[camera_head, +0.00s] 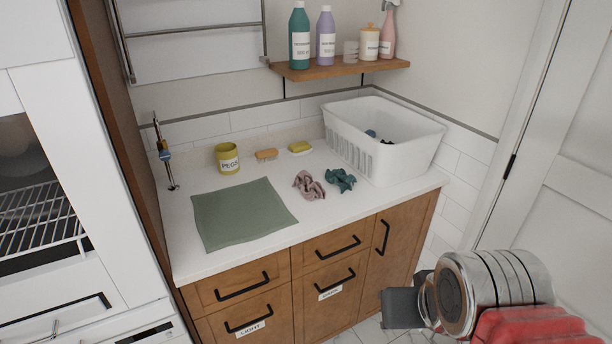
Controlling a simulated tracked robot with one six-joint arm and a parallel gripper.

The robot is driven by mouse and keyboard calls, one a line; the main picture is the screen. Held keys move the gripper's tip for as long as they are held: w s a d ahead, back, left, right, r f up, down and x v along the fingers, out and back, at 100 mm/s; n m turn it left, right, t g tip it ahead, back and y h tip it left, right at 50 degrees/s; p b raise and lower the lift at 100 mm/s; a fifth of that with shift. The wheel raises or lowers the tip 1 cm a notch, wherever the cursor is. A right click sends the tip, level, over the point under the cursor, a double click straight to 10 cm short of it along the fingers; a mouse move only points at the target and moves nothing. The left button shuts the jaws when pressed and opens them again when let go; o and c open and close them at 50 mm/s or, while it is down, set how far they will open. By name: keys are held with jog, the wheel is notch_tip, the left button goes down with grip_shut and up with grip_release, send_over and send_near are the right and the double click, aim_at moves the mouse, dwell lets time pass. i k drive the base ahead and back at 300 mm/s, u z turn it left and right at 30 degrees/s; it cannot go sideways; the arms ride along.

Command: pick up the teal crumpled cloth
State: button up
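The teal crumpled cloth (341,180) lies on the white countertop (290,222), in front of the white basket and just right of a pink crumpled cloth (309,186). The two cloths are close together. My gripper (398,308) is at the lower right, in front of the cabinet and below the counter's front edge, well away from the cloth. Only a dark grey part of it shows beside my arm, so I cannot tell whether it is open or shut.
A white basket (386,168) with dark items inside stands behind the teal cloth. A flat green mat (240,213), a yellow-green pegs cup (228,158), a brush (266,155) and a sponge (300,148) are left. A wooden shelf (340,71) with bottles hangs above.

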aim_at(339, 177)
jog(key=u, duration=0.65)
jog(key=i, duration=0.95)
jog(key=u, duration=0.5)
